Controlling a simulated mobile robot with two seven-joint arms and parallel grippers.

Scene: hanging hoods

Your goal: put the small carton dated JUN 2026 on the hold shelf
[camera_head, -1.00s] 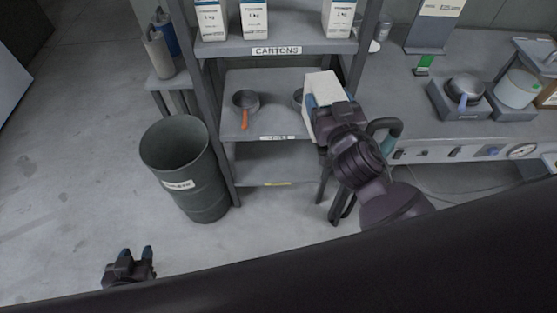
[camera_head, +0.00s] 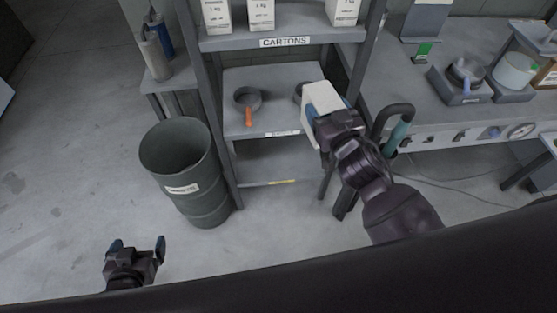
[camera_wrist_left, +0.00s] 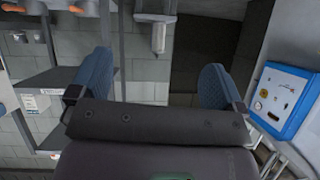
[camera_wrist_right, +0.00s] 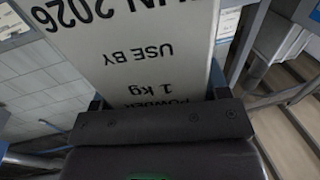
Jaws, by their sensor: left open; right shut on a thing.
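My right gripper (camera_head: 337,119) is shut on a white carton (camera_head: 321,98), held in front of the shelf rack at the height of its middle shelf. In the right wrist view the carton (camera_wrist_right: 140,40) fills the top and reads upside down "UN 2026", "USE BY", "1 kg" and "POWDER". The first letter of the month is cut off. My left gripper (camera_head: 137,249) is open and empty, low at the left; its two blue fingers stand apart in the left wrist view (camera_wrist_left: 155,85). A lower shelf (camera_head: 270,165) has a yellow label too small to read.
Several cartons (camera_head: 261,14) stand on the top shelf marked CARTONS (camera_head: 286,41). The middle shelf (camera_head: 275,85) holds a pan with an orange handle (camera_head: 247,103). A grey bin (camera_head: 185,165) stands left of the rack. A bench (camera_head: 460,110) is at right. The lower shelf looks empty.

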